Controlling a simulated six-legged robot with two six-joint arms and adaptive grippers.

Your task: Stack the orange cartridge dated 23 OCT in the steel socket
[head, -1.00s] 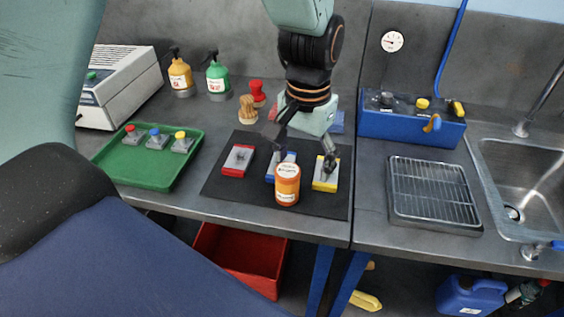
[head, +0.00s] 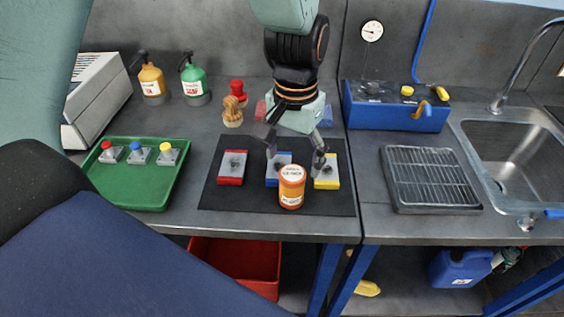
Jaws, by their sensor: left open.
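An orange cartridge (head: 291,188) with white labels stands upright on the black mat, in front of the blue block. Its label print is too small for me to read a date. My left gripper (head: 295,160) is open and empty. Its two fingers point down just behind and above the cartridge, one to each side of it; I cannot see any contact. I cannot make out for certain which thing is the steel socket. My right gripper is not in view.
Red (head: 232,168), blue (head: 274,170) and yellow (head: 327,171) grey-topped blocks lie on the mat (head: 225,201). A green tray (head: 130,180) with small knobbed pieces is left. A wire rack (head: 430,178) and sink (head: 510,160) are right.

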